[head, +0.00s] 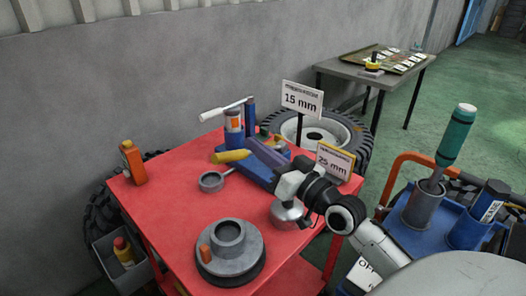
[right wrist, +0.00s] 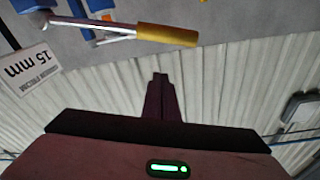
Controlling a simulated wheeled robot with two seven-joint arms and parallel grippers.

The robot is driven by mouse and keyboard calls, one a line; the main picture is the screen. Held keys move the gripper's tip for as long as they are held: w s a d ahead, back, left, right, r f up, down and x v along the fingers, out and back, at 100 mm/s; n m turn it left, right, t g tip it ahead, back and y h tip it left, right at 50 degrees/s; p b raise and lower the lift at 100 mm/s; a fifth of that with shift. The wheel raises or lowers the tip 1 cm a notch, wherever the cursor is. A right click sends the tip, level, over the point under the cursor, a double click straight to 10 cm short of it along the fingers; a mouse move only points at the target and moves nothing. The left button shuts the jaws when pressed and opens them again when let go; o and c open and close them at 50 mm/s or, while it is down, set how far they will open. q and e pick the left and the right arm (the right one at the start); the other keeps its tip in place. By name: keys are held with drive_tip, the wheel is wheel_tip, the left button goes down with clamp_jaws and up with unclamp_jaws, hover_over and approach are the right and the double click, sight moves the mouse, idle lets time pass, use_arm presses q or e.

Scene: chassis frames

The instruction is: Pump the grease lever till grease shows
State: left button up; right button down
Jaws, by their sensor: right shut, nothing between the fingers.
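The grease pump (head: 234,130), with a blue body and an orange label, stands on a blue base at the back of the red cart. A pale lever (head: 225,110) slants across its top, and a yellow grip (head: 231,156) lies at its front. A yellow-ended lever (right wrist: 167,35) shows in the right wrist view, beyond my fingertips and apart from them. My right gripper (head: 255,145) is shut and empty beside the pump; its closed fingers also show in the right wrist view (right wrist: 160,90). I cannot make out any grease. My left gripper is not in view.
The red cart top (head: 165,205) holds an orange bottle (head: 132,162), a grey ring (head: 211,181) and a round grey hub (head: 230,262). Signs reading 15 mm (head: 302,98) and 25 mm (head: 334,161) stand at the cart's right side.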

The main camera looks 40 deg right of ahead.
sight(241, 155)
drive_tip(key=w, duration=0.4)
drive_tip(key=w+r+p, duration=0.1)
drive_tip(key=w, duration=0.1)
drive_tip(key=shift+w+a, duration=0.15)
drive_tip(key=shift+w, duration=0.05)
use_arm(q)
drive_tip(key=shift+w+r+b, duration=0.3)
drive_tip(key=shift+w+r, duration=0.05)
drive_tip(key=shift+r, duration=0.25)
use_arm(e)
drive_tip(key=f, duration=0.1)
drive_tip(key=s+f, duration=0.1)
drive_tip(key=a+f, duration=0.1)
drive_tip(key=f, duration=0.1)
drive_tip(key=shift+s+a, duration=0.1)
drive_tip(key=shift+s, duration=0.05)
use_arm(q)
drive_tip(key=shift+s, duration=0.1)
